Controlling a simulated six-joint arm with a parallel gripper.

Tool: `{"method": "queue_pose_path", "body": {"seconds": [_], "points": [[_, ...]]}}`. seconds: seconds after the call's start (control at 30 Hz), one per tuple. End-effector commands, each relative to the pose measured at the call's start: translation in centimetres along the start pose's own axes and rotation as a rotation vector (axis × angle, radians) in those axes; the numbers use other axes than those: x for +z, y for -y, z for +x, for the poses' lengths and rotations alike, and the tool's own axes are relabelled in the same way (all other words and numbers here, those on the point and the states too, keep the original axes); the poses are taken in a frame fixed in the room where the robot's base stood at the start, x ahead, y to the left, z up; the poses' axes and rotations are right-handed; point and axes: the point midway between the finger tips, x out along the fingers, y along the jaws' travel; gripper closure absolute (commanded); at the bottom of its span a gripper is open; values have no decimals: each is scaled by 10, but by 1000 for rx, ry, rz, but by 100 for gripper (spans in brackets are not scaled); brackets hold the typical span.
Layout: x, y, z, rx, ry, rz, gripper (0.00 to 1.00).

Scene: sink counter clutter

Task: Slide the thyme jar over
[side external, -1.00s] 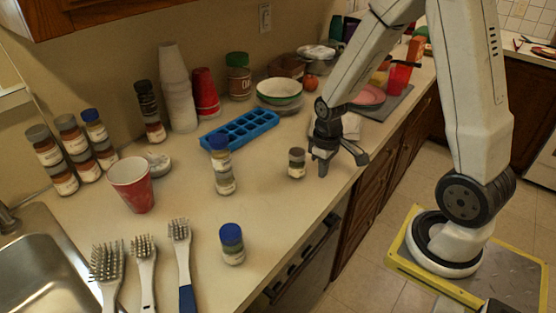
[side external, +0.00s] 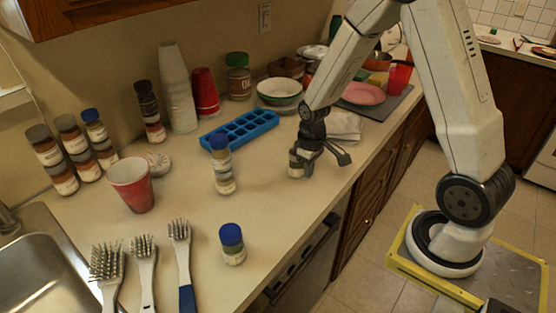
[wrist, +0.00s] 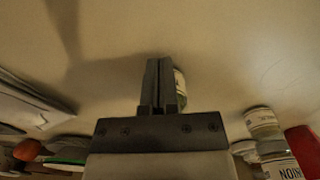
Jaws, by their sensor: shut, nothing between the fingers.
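A small jar (side external: 295,168) with a pale label stands on the counter and is partly hidden by my gripper. Its label is too small to read, so I cannot confirm that it is the thyme jar. My gripper (side external: 306,165) is low over the counter, right beside this jar on its right in the side view. In the wrist view my gripper's fingers (wrist: 160,80) are shut together with nothing between them. The jar (wrist: 180,88) shows just right of them, partly covered; I cannot tell whether they touch.
A stack of jars with a blue lid (side external: 222,170) stands to the left, and a blue-lidded jar (side external: 232,246) nearer the front. A blue ice tray (side external: 240,130) lies behind. The counter between the jars is clear.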

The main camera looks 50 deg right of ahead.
Motion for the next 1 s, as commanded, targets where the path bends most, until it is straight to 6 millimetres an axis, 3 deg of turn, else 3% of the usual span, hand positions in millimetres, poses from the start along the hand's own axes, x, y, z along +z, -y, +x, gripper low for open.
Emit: {"method": "queue_pose_path", "body": {"seconds": [0.27,1.0], "points": [[-10,0,0,0,0,0,100],[-102,0,0,0,0,-1,100]]}}
